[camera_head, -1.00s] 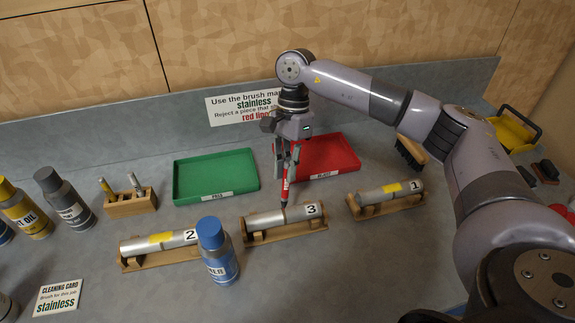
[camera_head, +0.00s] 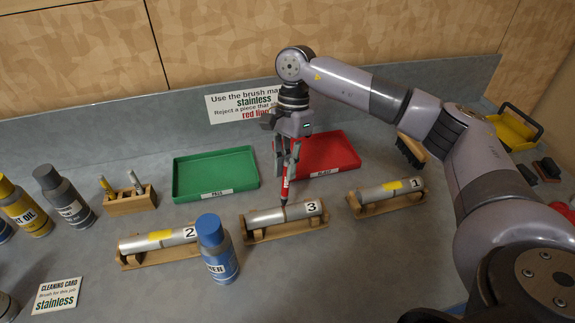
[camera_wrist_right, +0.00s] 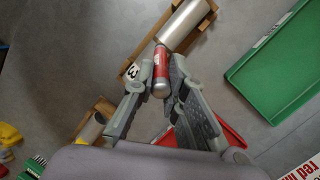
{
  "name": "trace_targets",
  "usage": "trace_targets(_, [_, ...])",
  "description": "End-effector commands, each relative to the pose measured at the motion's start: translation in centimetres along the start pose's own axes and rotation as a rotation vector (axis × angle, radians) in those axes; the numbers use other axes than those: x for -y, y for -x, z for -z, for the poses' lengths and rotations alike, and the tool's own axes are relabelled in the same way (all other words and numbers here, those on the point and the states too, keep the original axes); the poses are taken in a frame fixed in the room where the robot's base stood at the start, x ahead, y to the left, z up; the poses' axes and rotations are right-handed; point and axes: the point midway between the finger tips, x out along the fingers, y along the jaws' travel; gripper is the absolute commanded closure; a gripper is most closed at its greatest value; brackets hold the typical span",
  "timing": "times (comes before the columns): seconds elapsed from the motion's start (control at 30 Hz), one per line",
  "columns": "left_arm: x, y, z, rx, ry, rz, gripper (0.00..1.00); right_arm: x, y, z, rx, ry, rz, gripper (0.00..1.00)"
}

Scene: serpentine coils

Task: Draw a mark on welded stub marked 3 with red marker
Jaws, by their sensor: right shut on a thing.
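The welded stub marked 3 (camera_head: 268,217) is a silver tube lying in a wooden cradle, with a white 3 label at its right end. My right gripper (camera_head: 288,160) is shut on the red marker (camera_head: 286,183), which points down with its tip at the stub's middle. I cannot tell for sure whether the tip touches. No red mark shows clearly on the stub. In the right wrist view the marker (camera_wrist_right: 161,75) sits between the fingers, in front of stub 3 (camera_wrist_right: 186,25). My left gripper is not in view.
Stub 2 (camera_head: 140,244) and stub 1 (camera_head: 377,194), with yellow bands, lie in cradles either side. A blue-capped bottle (camera_head: 221,262) stands close in front, between stubs 2 and 3. The green tray (camera_head: 180,180) and red tray (camera_head: 345,152) lie behind. A brush (camera_head: 412,150) lies right.

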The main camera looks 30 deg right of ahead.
Motion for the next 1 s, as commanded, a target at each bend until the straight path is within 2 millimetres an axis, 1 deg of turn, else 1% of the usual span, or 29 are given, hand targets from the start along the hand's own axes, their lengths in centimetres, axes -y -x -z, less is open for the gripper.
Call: trace_targets(1.0, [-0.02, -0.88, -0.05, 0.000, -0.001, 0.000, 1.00, 0.17, -0.97, 0.24, 0.000, 0.000, 0.000, 1.00])
